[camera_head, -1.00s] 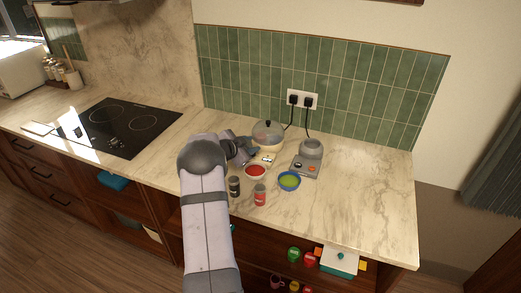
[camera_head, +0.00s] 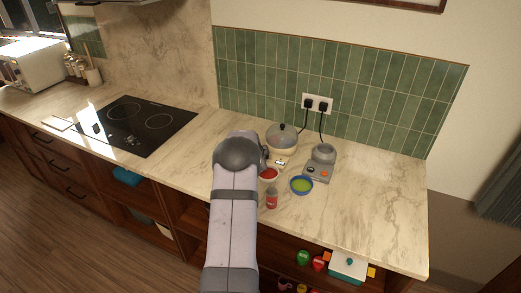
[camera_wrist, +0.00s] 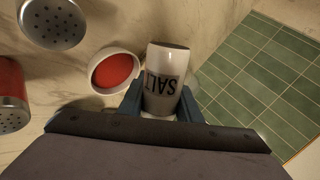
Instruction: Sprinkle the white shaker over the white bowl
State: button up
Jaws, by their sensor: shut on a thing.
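The white shaker (camera_wrist: 162,80), marked SALT, is held between the blue-grey fingers of my gripper (camera_wrist: 160,103) in the wrist view. Its lettering appears upside down there, and I cannot tell how far it tilts. The white bowl (camera_wrist: 117,56) with red contents is just left of the held shaker in the wrist view. In the head view the white bowl (camera_head: 269,174) is partly hidden beside my arm, and the shaker and most of my gripper are hidden behind the arm. No falling grains are visible.
A red shaker (camera_head: 271,200) and a blue bowl (camera_head: 302,185) with green contents stand close by. A shaker with a pierced metal top (camera_wrist: 54,22) shows in the wrist view. A lidded pot (camera_head: 282,138) and a grey appliance (camera_head: 320,163) stand behind. The counter's right side is clear.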

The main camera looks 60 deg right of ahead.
jog(key=shift+f+m+t+y+p, duration=0.7)
jog(key=shift+t+p, duration=0.5)
jog(key=shift+p, duration=1.9)
jog(key=shift+f, duration=0.25)
jog(key=shift+s+f+m+t+y, duration=0.1)
jog(key=shift+f+m+t+y, duration=0.35)
jog(key=shift+t, duration=0.25)
jog(key=shift+f+m+t+y, duration=0.25)
jog(key=shift+f+t, duration=0.05)
jog(key=shift+f, duration=0.05)
jog(key=shift+f+t+b, duration=0.3)
jog(key=shift+t+b, duration=0.2)
jog(key=shift+b, duration=0.2)
jog(key=shift+m, duration=0.3)
jog(key=shift+r+y, duration=0.1)
jog(key=shift+y, duration=0.2)
jog(key=shift+w+r, duration=0.1)
jog(key=shift+w, duration=0.1)
